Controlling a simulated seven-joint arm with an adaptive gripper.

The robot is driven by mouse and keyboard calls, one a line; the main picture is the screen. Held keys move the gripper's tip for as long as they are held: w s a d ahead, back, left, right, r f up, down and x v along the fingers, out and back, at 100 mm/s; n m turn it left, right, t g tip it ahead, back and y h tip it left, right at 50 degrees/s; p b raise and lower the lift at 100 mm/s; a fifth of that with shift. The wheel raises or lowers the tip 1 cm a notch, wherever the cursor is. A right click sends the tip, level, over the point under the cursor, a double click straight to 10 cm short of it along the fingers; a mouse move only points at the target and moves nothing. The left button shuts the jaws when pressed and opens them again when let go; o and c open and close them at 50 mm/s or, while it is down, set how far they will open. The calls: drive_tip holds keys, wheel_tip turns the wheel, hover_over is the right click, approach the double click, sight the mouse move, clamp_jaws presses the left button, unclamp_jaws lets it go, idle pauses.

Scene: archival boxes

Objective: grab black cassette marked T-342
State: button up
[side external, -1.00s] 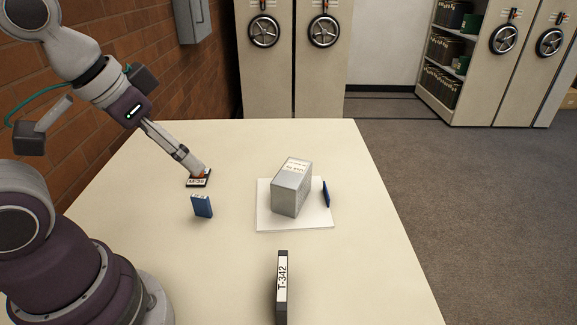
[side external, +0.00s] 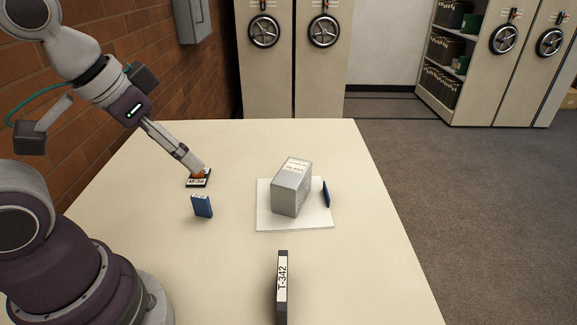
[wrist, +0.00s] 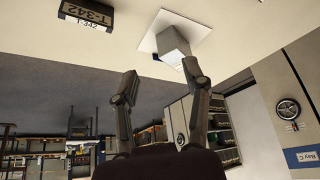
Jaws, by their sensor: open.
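The black cassette marked T-342 (side external: 282,289) stands upright on the table near its front edge in the side external view. Its white label faces the camera. In the wrist view the cassette (wrist: 86,13) shows at the top left, upside down. My gripper (side external: 197,171) is at the left of the table, above or beside a small dark item with a white label (side external: 198,182), well away from the cassette. In the wrist view the fingers of my gripper (wrist: 160,80) are spread apart with nothing between them.
A grey box (side external: 291,190) stands on a white sheet (side external: 265,222) mid-table, with a thin blue item (side external: 326,194) at its right. A small blue box (side external: 202,206) stands nearer my arm. The table between these and the cassette is clear. A brick wall (side external: 150,50) is at the left.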

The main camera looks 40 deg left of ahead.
drive_tip(key=n+g, duration=0.5)
drive_tip(key=n, duration=0.3)
hover_over(282, 278)
wheel_tip(282, 278, down, 8)
drive_tip(key=shift+w+a+f, duration=0.1)
drive_tip(key=shift+f, duration=0.1)
drive_tip(key=shift+n+g, duration=0.3)
wheel_tip(282, 278, down, 11)
drive_tip(key=shift+f, duration=0.1)
clamp_jaws()
